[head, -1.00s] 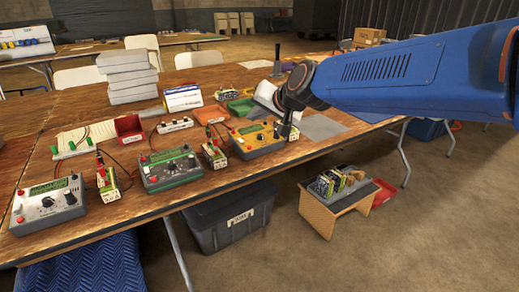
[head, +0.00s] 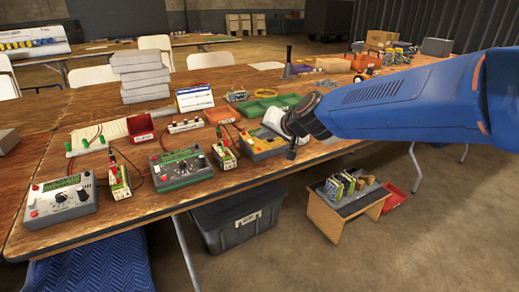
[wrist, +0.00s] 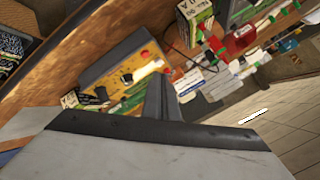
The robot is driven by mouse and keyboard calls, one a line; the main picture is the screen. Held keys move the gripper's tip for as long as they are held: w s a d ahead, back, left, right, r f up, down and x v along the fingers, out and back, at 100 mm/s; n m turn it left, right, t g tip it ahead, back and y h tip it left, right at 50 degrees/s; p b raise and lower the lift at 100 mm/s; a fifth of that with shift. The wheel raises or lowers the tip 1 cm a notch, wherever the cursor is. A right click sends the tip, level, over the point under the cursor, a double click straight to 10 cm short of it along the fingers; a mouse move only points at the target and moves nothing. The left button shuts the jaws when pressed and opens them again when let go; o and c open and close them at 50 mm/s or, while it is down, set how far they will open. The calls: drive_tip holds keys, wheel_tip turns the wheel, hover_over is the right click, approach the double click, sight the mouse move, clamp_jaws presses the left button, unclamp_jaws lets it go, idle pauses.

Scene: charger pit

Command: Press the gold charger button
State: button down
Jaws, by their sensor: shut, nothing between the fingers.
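The gold charger (head: 258,145) is a yellow-topped box near the table's front edge. My gripper (head: 291,153) is at its right end in the head view, pointing down near the table edge. In the wrist view the gold charger (wrist: 112,72) lies tilted behind and to the left of my gripper (wrist: 158,82), whose narrow fingers are shut and empty. Red and black knobs show on the charger's face there. I cannot tell which one is the button or whether the fingers touch the charger. My arm hides its far right side in the head view.
A green tray (head: 262,107) lies behind. A dark bin (head: 238,220) and a small wooden stand (head: 345,203) are on the floor.

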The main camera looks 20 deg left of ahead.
sight(255, 145)
drive_tip(key=shift+w+a+f, duration=0.1)
drive_tip(key=shift+a+f, duration=0.05)
drive_tip(key=shift+f, duration=1)
idle(1.4)
drive_tip(key=shift+a+f, duration=0.1)
drive_tip(key=shift+f, duration=0.3)
drive_tip(key=shift+w+f, duration=0.1)
drive_tip(key=shift+f, duration=0.25)
idle(0.8)
drive_tip(key=shift+r, duration=0.8)
drive_tip(key=shift+s+d+r, duration=0.15)
drive_tip(key=shift+r, duration=0.65)
drive_tip(key=shift+s+d+r, duration=0.1)
drive_tip(key=shift+d+r, duration=0.05)
drive_tip(key=shift+r, duration=0.7)
drive_tip(key=shift+s+d+r, duration=0.15)
drive_tip(key=shift+r, duration=0.65)
